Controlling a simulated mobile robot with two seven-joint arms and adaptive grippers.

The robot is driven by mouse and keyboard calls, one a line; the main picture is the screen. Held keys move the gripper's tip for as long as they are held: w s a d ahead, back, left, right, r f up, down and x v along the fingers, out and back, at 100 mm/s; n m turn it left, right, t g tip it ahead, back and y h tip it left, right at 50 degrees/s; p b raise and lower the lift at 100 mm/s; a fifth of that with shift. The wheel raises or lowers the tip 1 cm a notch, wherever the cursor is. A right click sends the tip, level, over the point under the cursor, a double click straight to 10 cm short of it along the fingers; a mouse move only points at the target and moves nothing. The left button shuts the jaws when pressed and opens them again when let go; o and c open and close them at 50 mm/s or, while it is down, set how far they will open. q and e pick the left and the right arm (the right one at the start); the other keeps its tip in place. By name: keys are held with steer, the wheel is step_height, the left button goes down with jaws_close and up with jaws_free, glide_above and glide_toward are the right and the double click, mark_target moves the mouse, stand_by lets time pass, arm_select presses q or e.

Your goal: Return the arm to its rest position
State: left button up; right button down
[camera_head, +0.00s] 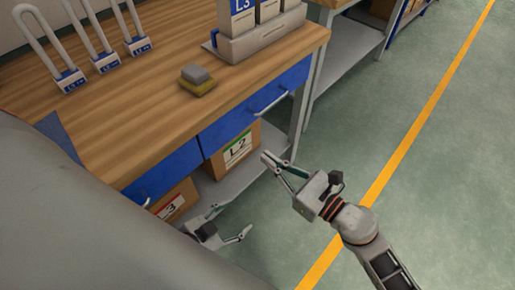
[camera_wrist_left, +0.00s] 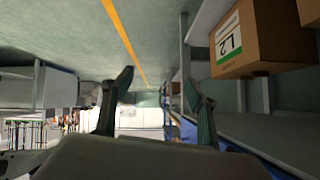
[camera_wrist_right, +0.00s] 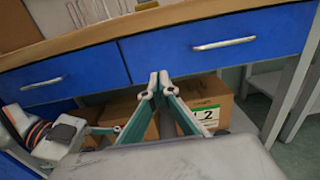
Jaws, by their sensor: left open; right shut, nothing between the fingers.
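My right gripper (camera_head: 270,161) is shut and empty in the head view. It is in the air in front of the workbench, beside the blue drawer front. In the right wrist view its fingertips (camera_wrist_right: 158,79) meet in front of the blue drawers. My left gripper (camera_head: 228,222) is lower, near the bench's under-shelf, with its fingers spread and nothing between them. Its open fingers also show in the left wrist view (camera_wrist_left: 157,84). Part of my left arm shows at the left of the right wrist view.
The wooden workbench (camera_head: 140,130) has blue drawers (camera_head: 255,105) with handles. Below, a cardboard box marked L2 (camera_head: 235,150) and another box (camera_head: 175,201) stand on the shelf. A sponge-like block (camera_head: 197,80) lies on top. The green floor (camera_head: 430,150) right of the bench is clear.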

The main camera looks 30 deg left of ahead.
steer(key=shift+s+d, duration=0.1)
steer(key=shift+d, duration=0.3)
